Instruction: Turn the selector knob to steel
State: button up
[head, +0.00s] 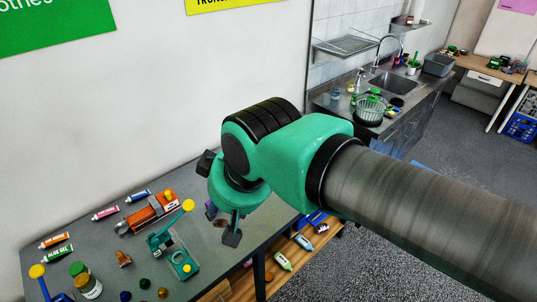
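My gripper (220,203) hangs over the grey table, in the middle of the head view. Its two dark finger pads are spread apart, so it is open, and I see nothing held between them. A teal device (179,262) with yellow round parts stands on the table to the lower left of my gripper, apart from it. I cannot make out a selector knob or a steel label for certain. My teal wrist hides part of the table's right side.
The grey table (216,263) holds an orange-red device (150,213), several tubes (105,213), a jar (88,286) and small loose pieces. A lower wooden shelf (298,268) with bottles is at right. A white wall stands behind. A sink counter (394,84) is farther back.

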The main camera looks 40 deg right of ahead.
jog(key=w+d+r+m+g+p, duration=0.1)
jog(key=w+d+r+p, duration=0.1)
jog(key=w+d, duration=0.35)
jog(key=w+d+r+m+p, duration=0.1)
jog(key=w+d+r, duration=0.1)
jog(key=w, duration=0.7)
jog(key=w+d+f+m+g+p, duration=0.2)
jog(key=w+d+f+p, duration=0.1)
jog(key=w+d, duration=0.85)
jog(key=w+d+f+m+g+p, duration=0.1)
jog(key=w+d+f+p, duration=0.1)
jog(key=w+d+f, duration=0.4)
jog(key=w+d+f+m+p, duration=0.1)
jog(key=d+f, duration=0.3)
jog(key=d, duration=0.5)
jog(key=w+d+f+m+g+p, duration=0.1)
jog(key=d+f+p, duration=0.2)
jog(key=d+f, duration=1.1)
jog(key=shift+w+d+f+m, duration=0.15)
jog(key=shift+d+f+m, duration=0.05)
jog(key=shift+f+m, duration=0.2)
jog(key=shift+f, duration=0.15)
notch_tip(320, 180, down, 13)
jog(key=shift+f+p, duration=0.2)
jog(key=shift+p, duration=0.15)
